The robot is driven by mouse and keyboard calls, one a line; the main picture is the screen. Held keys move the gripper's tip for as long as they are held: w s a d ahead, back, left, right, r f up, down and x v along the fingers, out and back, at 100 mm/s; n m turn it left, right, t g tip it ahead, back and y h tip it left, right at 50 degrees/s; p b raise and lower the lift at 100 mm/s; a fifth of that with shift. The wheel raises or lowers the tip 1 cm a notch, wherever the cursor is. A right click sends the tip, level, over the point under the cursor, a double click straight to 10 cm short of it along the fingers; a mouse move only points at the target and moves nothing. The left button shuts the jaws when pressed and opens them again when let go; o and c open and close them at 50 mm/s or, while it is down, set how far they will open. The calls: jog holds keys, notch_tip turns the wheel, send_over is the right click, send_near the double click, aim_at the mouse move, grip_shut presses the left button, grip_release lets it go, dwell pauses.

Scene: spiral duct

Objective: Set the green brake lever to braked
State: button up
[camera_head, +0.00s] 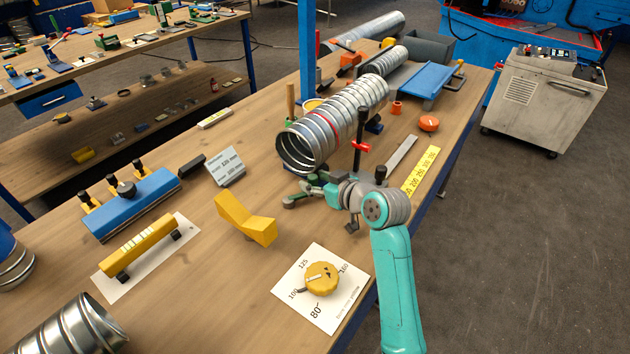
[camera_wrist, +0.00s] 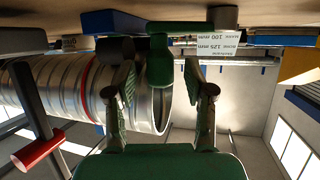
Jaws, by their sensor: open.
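The green brake lever (camera_wrist: 160,62) shows in the wrist view between my two fingers, with its wider end toward me. A small gap shows between it and each finger, so I see no contact. The wrist picture is upside down, with the bench top along its upper edge. My gripper (camera_head: 305,190) is open, low over the bench just in front of the spiral duct's near end; its fingers (camera_wrist: 162,75) stand on either side of the lever. In the head view my gripper largely hides the lever, and I cannot read its setting there.
The spiral duct (camera_head: 345,112) lies close beyond my gripper. A black post with a red handle (camera_head: 360,147) stands close by. A yellow V-shaped block (camera_head: 245,218) and a yellow dial on a white card (camera_head: 321,277) are nearer. Bare bench lies left of the dial.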

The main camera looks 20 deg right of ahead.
jog(key=shift+w+a+f, duration=0.15)
jog(key=shift+w, duration=0.1)
grip_shut()
